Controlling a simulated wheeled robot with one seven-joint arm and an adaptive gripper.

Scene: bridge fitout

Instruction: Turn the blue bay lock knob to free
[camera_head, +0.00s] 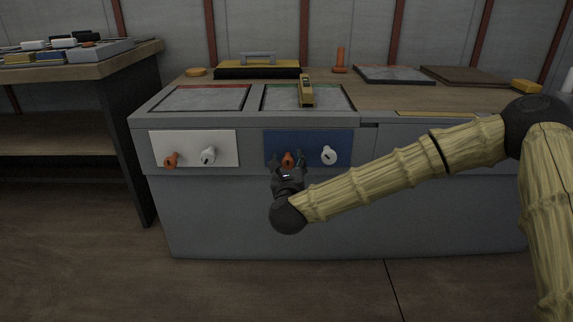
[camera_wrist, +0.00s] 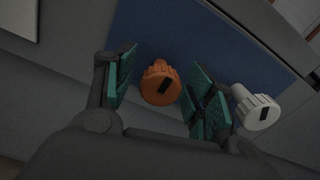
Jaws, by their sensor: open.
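The blue panel (camera_head: 310,146) on the cabinet front carries an orange knob (camera_head: 288,159) on its left and a white knob (camera_head: 329,155) on its right. My gripper (camera_head: 288,162) is in front of the orange knob and partly hides it.
A white panel (camera_head: 222,147) to the left has its own orange knob (camera_head: 171,160) and white knob (camera_head: 208,155). Above the blue panel, a yellow handled piece (camera_head: 306,91) lies on a framed plate. A yellow-black toolbox (camera_head: 258,67) stands behind. The floor in front is clear.

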